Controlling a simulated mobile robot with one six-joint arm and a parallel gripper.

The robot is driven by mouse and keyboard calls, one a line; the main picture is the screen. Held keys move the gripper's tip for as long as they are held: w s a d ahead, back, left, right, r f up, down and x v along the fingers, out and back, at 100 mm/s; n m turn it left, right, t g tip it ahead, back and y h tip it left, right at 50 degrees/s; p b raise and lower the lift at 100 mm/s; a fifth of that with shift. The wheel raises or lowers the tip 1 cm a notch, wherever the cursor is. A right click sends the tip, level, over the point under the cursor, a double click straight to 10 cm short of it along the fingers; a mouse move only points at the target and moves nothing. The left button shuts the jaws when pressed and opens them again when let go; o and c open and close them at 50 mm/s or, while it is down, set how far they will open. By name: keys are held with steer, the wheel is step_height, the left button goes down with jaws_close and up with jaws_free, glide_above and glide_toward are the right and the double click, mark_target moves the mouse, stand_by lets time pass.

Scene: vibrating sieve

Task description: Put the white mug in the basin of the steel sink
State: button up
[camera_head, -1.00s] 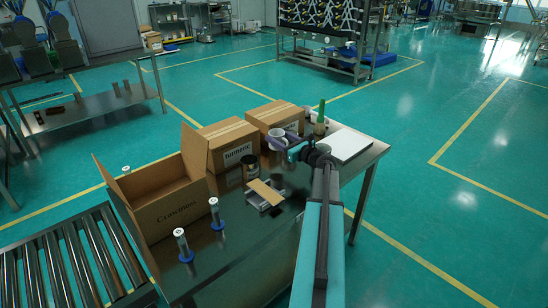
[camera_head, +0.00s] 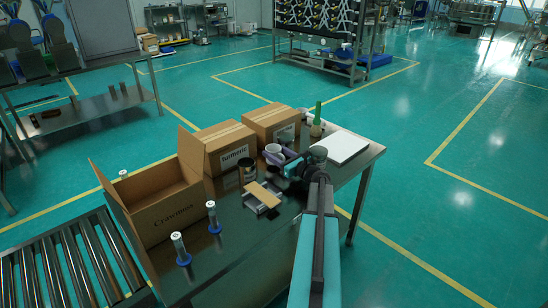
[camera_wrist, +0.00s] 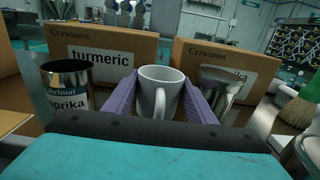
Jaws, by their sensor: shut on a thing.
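The white mug (camera_wrist: 160,90) stands upright between the two purple fingers of my gripper (camera_wrist: 160,106) in the wrist view, its handle turned toward the camera. The fingers are shut on it. In the head view the mug (camera_head: 271,150) is at the back of the steel table, in front of the cardboard boxes, and my gripper (camera_head: 277,160) reaches it from the right. I cannot tell whether the mug touches the table. I cannot make out a sink basin in either view.
A paprika tin (camera_wrist: 67,88) is left of the mug; a metal cup (camera_wrist: 219,88) is close on its right. Turmeric (camera_head: 223,147) and another box (camera_head: 272,122) stand behind. A green brush (camera_head: 317,122), white slab (camera_head: 343,147) and open carton (camera_head: 165,205) share the table.

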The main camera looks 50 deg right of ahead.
steer(key=shift+f, duration=0.85)
steer(key=shift+f, duration=0.15)
steer(key=o, duration=1)
steer(key=shift+o, duration=0.2)
steer(key=shift+r, duration=0.3)
steer(key=s, duration=0.4)
steer(key=s+b, duration=0.1)
steer(key=s, duration=0.3)
steer(key=s+a+b, duration=0.1)
steer(key=s, duration=0.3)
steer(key=shift+f, duration=0.1)
